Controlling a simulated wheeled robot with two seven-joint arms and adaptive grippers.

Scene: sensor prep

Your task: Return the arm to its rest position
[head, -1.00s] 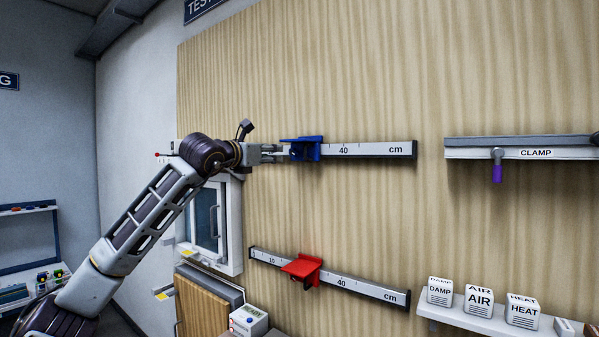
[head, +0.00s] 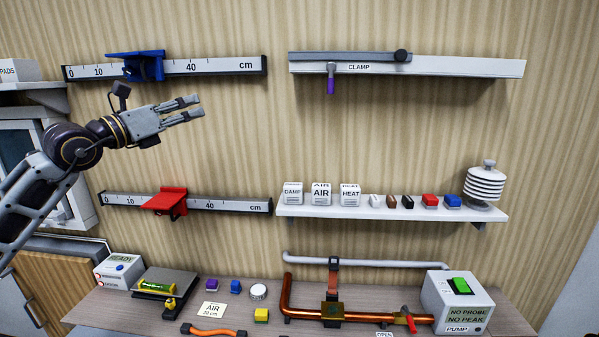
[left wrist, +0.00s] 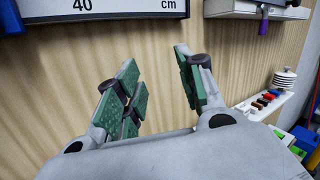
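My left gripper (head: 190,109) hangs in the air in front of the wood-panelled wall in the head view, between the upper and lower rulers. Its fingers are apart with nothing between them. The left wrist view also shows the open, empty fingers with green pads (left wrist: 160,90). The blue slider (head: 146,66) sits on the upper ruler (head: 222,66), left of the 40 mark, clear of the gripper. The red slider (head: 166,200) sits on the lower ruler (head: 238,206). My right gripper is in neither view.
A clamp rail (head: 460,67) with a purple handle is at upper right. A white shelf (head: 390,211) holds labelled blocks and a striped stack. The bench (head: 275,318) below carries a READY box (head: 121,270), a copper pipe (head: 288,298) and a pump box (head: 461,302).

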